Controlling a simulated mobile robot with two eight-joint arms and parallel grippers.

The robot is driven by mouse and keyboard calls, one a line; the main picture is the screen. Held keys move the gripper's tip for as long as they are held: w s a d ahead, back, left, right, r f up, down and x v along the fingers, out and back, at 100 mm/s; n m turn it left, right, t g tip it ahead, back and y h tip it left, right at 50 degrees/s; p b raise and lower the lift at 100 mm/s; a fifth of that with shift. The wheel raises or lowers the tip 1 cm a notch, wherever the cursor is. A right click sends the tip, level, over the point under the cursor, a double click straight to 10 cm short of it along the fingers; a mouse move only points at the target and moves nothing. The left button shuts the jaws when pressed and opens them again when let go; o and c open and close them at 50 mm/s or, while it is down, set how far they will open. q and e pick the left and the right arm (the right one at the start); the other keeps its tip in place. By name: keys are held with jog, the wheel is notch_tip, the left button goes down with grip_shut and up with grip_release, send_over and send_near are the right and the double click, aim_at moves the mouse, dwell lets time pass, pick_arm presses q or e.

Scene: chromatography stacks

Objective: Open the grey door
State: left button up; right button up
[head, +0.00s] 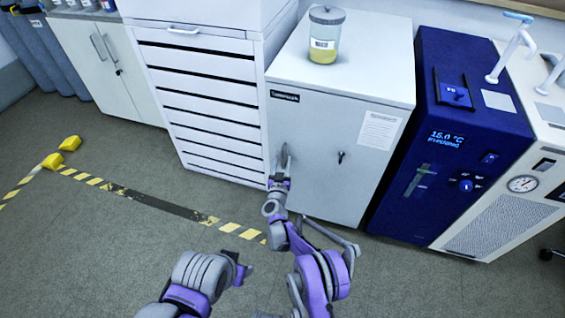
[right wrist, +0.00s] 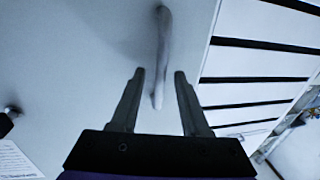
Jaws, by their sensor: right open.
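The grey door (head: 322,178) is the front of a low cabinet and looks closed. It has a small black label, a white paper sheet and a dark lock or key (head: 341,157). Its upright bar handle (right wrist: 163,45) is near the door's left edge in the head view. My right gripper (head: 281,163) is at the handle. In the right wrist view the open fingers (right wrist: 158,92) stand on either side of the handle's end, with gaps on both sides. My left gripper (head: 241,270) is low over the floor, away from the door; its jaws are unclear.
A white drawer cabinet (head: 215,92) stands directly left of the door. A blue instrument (head: 425,150) stands close on the right. A jar of yellow liquid (head: 325,35) sits on the cabinet top (head: 375,55). The floor in front is clear, with striped tape (head: 150,200).

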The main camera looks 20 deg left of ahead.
jog(key=shift+c, duration=0.2)
grip_shut()
dwell(1.1)
